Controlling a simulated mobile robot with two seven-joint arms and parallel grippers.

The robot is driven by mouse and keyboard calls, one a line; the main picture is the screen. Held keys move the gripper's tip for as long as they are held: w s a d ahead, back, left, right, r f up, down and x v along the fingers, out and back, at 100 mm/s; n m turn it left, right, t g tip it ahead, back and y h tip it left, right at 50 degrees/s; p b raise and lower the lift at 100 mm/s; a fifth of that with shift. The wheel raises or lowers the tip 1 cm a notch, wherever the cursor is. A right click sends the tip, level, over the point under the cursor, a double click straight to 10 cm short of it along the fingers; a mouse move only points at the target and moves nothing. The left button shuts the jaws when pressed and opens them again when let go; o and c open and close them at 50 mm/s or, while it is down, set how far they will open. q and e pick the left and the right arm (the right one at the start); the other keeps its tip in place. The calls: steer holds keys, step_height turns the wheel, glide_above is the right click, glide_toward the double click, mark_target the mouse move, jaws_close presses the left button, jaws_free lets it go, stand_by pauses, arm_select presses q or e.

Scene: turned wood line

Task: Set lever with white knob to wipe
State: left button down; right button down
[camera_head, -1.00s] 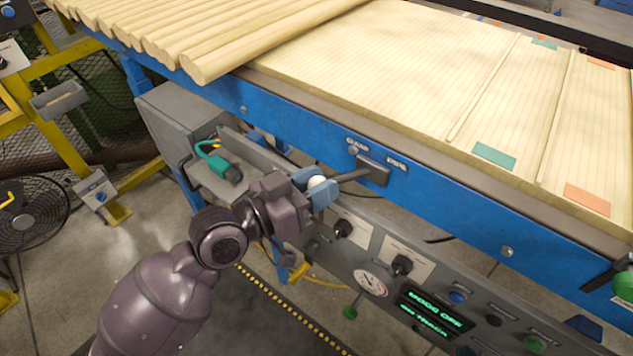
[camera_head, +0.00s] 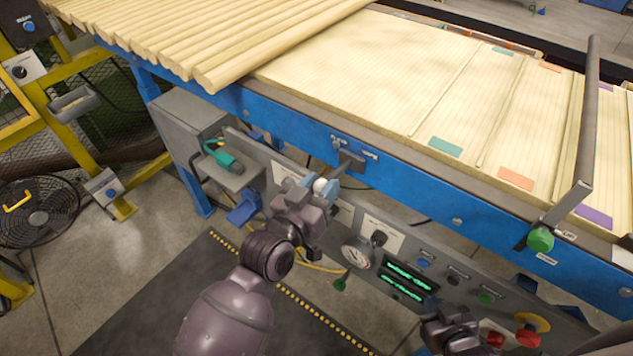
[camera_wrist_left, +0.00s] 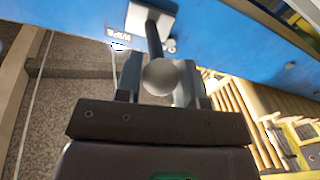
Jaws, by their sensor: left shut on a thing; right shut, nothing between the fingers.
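The lever (camera_head: 338,172) is a dark bar on a grey block on the blue rail. Its white knob (camera_head: 320,185) is at the free end, pointing down and left from the block. A label (camera_head: 338,141) is left of the block and another (camera_head: 370,155) right of it; both are too small to read surely. My left gripper (camera_head: 322,188) has its blue fingers shut on the white knob. The left wrist view shows the knob (camera_wrist_left: 158,77) between the fingers. My right gripper (camera_head: 494,340), low at right, is shut and empty before the panel.
A grey control panel (camera_head: 411,252) with a gauge, green display and buttons runs below the rail. A red button (camera_head: 528,337) is near my right gripper. A grey upright bar (camera_head: 586,120) with a green knob stands at right. Wooden rods (camera_head: 205,40) lie above the rail.

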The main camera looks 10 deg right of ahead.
arm_select(q)
steer(key=s+d+p, duration=0.3)
steer(key=d+p, duration=0.1)
steer(key=d, duration=0.1)
steer(key=shift+s+d+p, duration=0.15)
steer(key=shift+d+p, duration=0.05)
steer(key=shift+p, duration=0.1)
stand_by(0.4)
steer(key=shift+r, duration=0.1)
